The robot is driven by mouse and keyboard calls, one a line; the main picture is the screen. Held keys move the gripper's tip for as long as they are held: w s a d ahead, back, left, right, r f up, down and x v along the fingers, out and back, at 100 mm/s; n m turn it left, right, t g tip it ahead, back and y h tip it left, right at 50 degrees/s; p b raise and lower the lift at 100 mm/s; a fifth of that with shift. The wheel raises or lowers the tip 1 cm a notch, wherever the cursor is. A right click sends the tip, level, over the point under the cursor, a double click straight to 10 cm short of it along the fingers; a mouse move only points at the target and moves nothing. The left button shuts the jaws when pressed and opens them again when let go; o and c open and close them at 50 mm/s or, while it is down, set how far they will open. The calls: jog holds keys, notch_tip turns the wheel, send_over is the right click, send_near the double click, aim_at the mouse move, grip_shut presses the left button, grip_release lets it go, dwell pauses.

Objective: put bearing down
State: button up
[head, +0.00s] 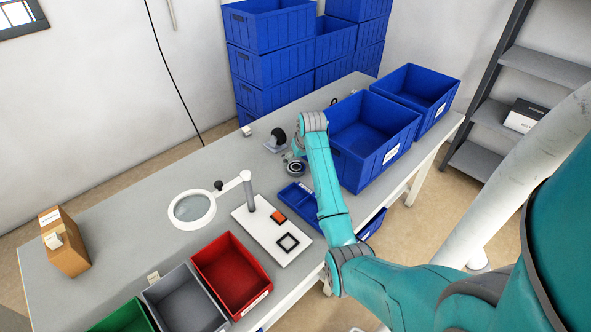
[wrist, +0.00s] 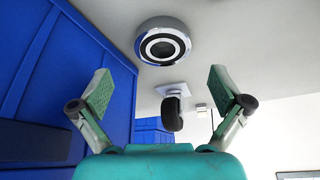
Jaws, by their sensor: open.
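The bearing (wrist: 162,42) is a shiny metal ring with dark and white inner rings. It rests on the grey table, ahead of my fingertips in the wrist view. In the head view the bearing (head: 295,168) shows beside my arm's end, left of the large blue bin. My gripper (wrist: 163,88) is open, its two green-padded fingers wide apart with nothing between the pads. The bearing is apart from both fingers. In the head view my gripper (head: 298,147) is small and partly hidden by my wrist.
A large blue bin (head: 390,150) stands close right of the bearing; its wall (wrist: 110,60) fills the wrist view's left. A black-wheeled item on a small base (head: 277,139) is nearby. A shallow blue tray (head: 290,196) and magnifier stand (head: 249,195) lie in front.

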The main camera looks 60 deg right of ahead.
aim_at(296, 167)
jog(key=x, duration=0.5)
jog(key=shift+a, duration=0.25)
jog(key=shift+c, duration=0.3)
jog(key=c, duration=1.4)
jog(key=shift+r, duration=0.1)
